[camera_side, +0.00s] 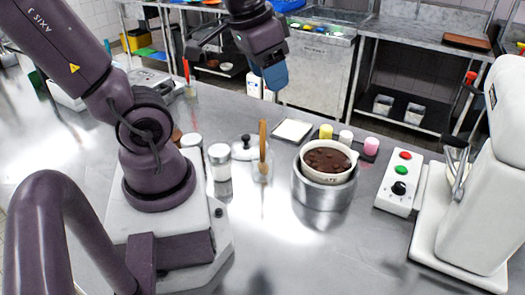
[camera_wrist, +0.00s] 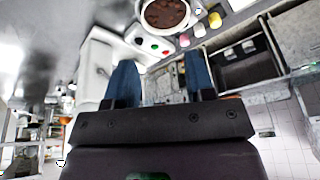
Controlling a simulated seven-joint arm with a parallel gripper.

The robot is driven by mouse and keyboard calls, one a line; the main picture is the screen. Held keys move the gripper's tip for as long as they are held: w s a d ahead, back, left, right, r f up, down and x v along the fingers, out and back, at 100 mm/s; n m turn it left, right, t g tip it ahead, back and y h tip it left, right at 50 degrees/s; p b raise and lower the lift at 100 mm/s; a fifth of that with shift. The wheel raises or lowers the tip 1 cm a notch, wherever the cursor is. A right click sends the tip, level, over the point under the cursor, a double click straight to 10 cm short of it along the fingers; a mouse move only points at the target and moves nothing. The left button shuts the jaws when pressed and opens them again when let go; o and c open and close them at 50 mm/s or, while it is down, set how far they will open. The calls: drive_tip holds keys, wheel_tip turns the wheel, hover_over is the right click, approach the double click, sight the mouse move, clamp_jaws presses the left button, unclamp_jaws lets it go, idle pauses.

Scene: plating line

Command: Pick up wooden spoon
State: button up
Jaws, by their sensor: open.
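The wooden spoon (camera_side: 262,145) stands upright in a clear glass container (camera_side: 261,172) on the steel counter, left of the chocolate bowl. My gripper (camera_side: 275,80) is above and behind the spoon in the side view, apart from it. In the wrist view my gripper (camera_wrist: 160,75) shows its two blue fingers spread, with nothing held between them. The spoon cannot be made out in the wrist view.
A white bowl of chocolate (camera_side: 327,160) sits in a metal pot (camera_side: 323,188), right of the spoon. A button box (camera_side: 399,184) and white mixer (camera_side: 480,180) are at right. The front counter is clear.

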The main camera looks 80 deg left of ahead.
drive_tip(key=a+f+m+g, duration=0.2)
drive_tip(key=a+f+m, duration=0.2)
drive_tip(key=a, duration=0.3)
drive_tip(key=m+g+h, duration=0.1)
drive_tip(key=m+g, duration=0.1)
drive_tip(key=m, duration=0.8)
hover_over(263, 127)
wheel_tip(263, 127, down, 2)
drive_tip(key=m, duration=0.8)
drive_tip(key=f, duration=0.8)
drive_tip(key=a+f, duration=0.1)
drive_tip(key=f, duration=0.4)
drive_tip(key=shift+w, duration=0.1)
clamp_jaws()
